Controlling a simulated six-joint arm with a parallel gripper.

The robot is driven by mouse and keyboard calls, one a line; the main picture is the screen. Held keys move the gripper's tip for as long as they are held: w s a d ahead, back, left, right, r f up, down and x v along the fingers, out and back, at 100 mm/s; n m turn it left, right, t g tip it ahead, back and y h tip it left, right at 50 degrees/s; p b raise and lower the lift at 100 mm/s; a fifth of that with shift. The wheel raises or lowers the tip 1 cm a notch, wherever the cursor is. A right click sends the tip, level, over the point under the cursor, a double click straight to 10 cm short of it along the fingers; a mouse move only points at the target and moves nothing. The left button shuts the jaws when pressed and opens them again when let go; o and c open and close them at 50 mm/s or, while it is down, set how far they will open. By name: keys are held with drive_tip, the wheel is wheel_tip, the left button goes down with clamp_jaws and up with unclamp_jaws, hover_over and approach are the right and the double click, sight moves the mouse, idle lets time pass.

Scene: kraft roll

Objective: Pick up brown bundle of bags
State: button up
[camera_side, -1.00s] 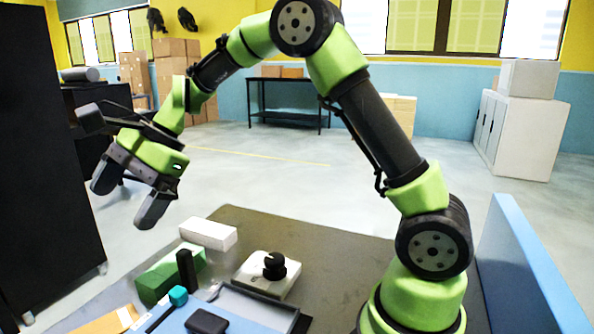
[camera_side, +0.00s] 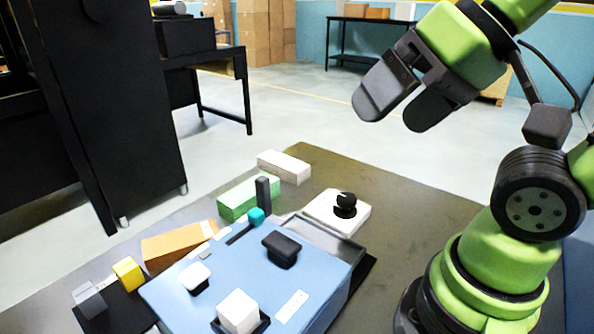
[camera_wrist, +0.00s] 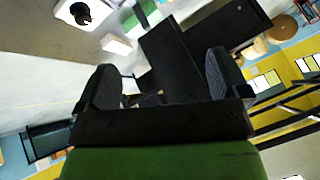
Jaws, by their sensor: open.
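The brown bundle (camera_side: 178,245), a flat orange-brown block with a pale band near its right end, lies on the dark table left of the blue tray-like surface in the side view. I cannot make out single bags in it. My gripper (camera_side: 392,112) is open and empty, high above the table's back and well to the right of the bundle. In the wrist view my gripper (camera_wrist: 160,72) shows both dark fingers wide apart with nothing between them. I cannot make out the bundle there.
Around the blue surface (camera_side: 240,270) stand a green block (camera_side: 237,204), a white block (camera_side: 284,166), a white box with a black knob (camera_side: 337,212) and a yellow block (camera_side: 128,273). A dark upright post (camera_side: 263,190) stands near the green block. A black cabinet (camera_side: 110,120) rises at left.

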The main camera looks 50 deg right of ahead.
drive_tip(key=m+g+y, duration=0.2)
drive_tip(key=m+g, duration=0.4)
drive_tip(key=m, duration=1.3)
hover_over(193, 234)
drive_tip(key=s+d, duration=0.2)
drive_tip(key=d, duration=0.1)
drive_tip(key=f, duration=2.4)
drive_tip(key=shift+w+a+f, duration=0.15)
drive_tip(key=shift+a+f, duration=0.05)
drive_tip(key=shift+f, duration=0.2)
drive_tip(key=shift+n, duration=0.3)
drive_tip(key=shift+w+x, duration=0.15)
drive_tip(key=shift+x, duration=0.9)
drive_tip(key=shift+w+x, duration=0.15)
drive_tip(key=shift+x, duration=0.9)
drive_tip(key=shift+w+x, duration=0.2)
drive_tip(key=shift+x, duration=0.8)
drive_tip(key=shift+a+r, duration=0.15)
drive_tip(key=shift+a, duration=0.05)
